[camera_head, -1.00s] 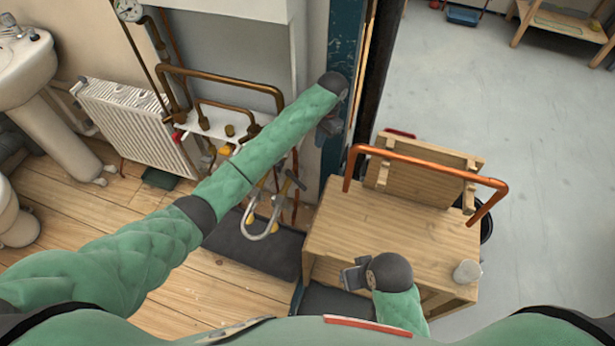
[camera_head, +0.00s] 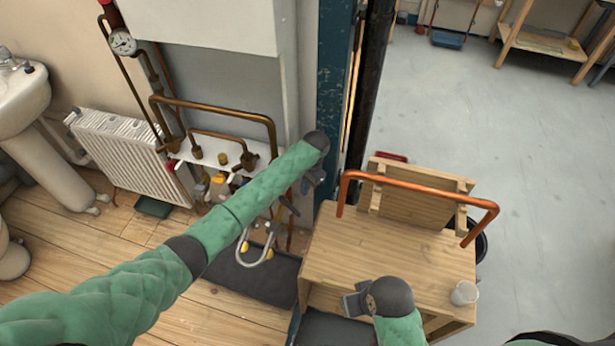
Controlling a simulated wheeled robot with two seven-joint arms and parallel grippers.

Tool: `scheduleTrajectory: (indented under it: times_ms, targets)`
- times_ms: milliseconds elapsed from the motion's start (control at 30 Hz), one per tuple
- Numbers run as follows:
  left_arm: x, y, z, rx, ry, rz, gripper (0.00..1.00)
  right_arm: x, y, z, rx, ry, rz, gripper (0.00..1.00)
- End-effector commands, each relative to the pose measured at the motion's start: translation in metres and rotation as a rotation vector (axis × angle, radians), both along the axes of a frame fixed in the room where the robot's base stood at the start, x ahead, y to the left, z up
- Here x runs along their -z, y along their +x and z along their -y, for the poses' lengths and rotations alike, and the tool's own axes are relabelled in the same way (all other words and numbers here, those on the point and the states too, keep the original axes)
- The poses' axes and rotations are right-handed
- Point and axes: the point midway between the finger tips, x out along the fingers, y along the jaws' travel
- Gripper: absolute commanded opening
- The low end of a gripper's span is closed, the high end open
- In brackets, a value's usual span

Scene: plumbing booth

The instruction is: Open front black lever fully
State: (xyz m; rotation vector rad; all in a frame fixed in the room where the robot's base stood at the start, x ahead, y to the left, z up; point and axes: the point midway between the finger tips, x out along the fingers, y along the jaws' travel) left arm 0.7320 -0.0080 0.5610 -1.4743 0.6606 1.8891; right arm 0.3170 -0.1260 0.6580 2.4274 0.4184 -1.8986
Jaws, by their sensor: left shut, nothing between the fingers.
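My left arm crosses the view from the left, and my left gripper (camera_head: 312,184) points down beside the blue column, shut and empty. A dark lever-like piece (camera_head: 289,205) shows just below and left of it, near the pipework; I cannot tell whether they touch. The arm hides part of the valves and pipes behind it, so which lever is the front black one is not clear. My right gripper (camera_head: 353,303) is low in front of the wooden bench; its jaws are too small to read.
Brown pipes (camera_head: 215,108) run above a white ledge. A blue column (camera_head: 336,85) rises behind my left gripper. A radiator (camera_head: 130,150) is at left.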

Motion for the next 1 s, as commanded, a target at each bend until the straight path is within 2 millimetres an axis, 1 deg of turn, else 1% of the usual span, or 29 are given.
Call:
scheduleTrajectory:
  times_ms: [33, 200, 300, 433, 633, 1000]
  targets:
    - [0.009, -0.002, -0.002, 0.0, 0.002, -0.003, 0.0, -0.002, 0.0, 0.001, 0.001, -0.002, -0.002, 0.38]
    - [0.037, -0.007, -0.007, 0.0, 0.001, -0.002, 0.0, -0.005, -0.002, 0.006, 0.005, -0.012, -0.013, 0.38]
    - [0.051, -0.009, -0.01, 0.0, 0.001, -0.001, 0.0, -0.006, -0.004, 0.008, 0.006, -0.017, -0.022, 0.38]
    - [0.065, -0.011, -0.012, 0.001, 0.001, -0.001, 0.0, -0.008, -0.004, 0.008, 0.008, -0.018, -0.023, 0.38]
    - [0.075, -0.013, -0.014, 0.001, 0.0, 0.0, 0.0, -0.01, -0.004, 0.007, 0.011, -0.016, -0.023, 0.38]
    - [0.076, -0.013, -0.014, 0.001, 0.0, 0.0, 0.0, -0.011, -0.002, 0.008, 0.01, -0.017, -0.019, 0.38]
